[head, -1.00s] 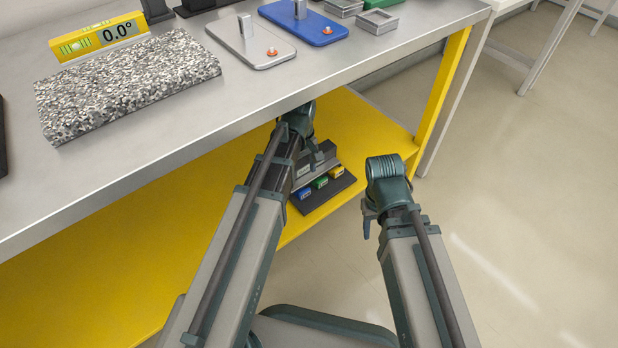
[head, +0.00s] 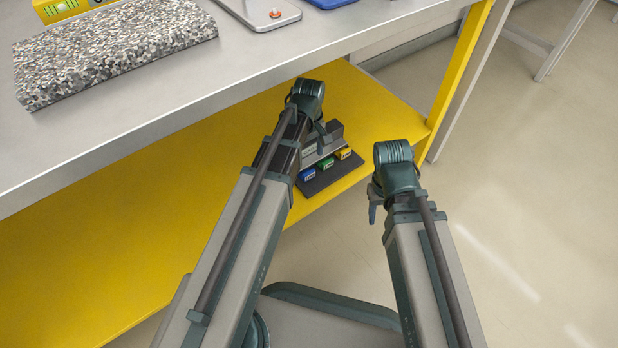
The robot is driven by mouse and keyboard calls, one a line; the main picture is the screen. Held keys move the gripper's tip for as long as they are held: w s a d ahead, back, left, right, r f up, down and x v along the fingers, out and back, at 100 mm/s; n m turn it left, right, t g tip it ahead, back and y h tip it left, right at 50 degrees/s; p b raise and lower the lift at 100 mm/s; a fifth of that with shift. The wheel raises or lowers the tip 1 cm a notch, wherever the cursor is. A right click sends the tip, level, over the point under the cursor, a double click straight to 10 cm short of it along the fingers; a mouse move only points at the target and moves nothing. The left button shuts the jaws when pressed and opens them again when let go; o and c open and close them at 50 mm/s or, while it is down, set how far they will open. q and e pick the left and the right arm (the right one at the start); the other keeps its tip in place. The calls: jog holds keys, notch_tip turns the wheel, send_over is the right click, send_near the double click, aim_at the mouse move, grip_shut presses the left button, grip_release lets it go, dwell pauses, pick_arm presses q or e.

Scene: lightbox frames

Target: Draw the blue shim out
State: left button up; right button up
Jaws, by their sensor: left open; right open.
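The row sits at the front of a grey block (head: 332,134) on a dark base plate (head: 330,173) on the yellow lower shelf. My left gripper (head: 322,132) is open above and behind the tabs, beside the block. Its fingers are small and partly lost against the block, so I cannot tell whether they touch it. My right gripper (head: 374,204) is open and empty, right of the plate, in front of the shelf.
The steel bench top (head: 230,80) overhangs the yellow shelf (head: 150,235). A speckled stone slab (head: 115,50) and a yellow level (head: 62,8) are on top. A yellow leg (head: 456,85) stands at the right. Open floor (head: 510,210) lies right.

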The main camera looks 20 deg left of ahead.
aim_at(309, 172)
pick_arm(q)
notch_tip(309, 172, down, 9)
jog(key=b, duration=0.7)
jog(key=shift+b, duration=0.4)
jog(key=shift+r, duration=0.1)
jog(key=shift+c, duration=0.3)
grip_shut()
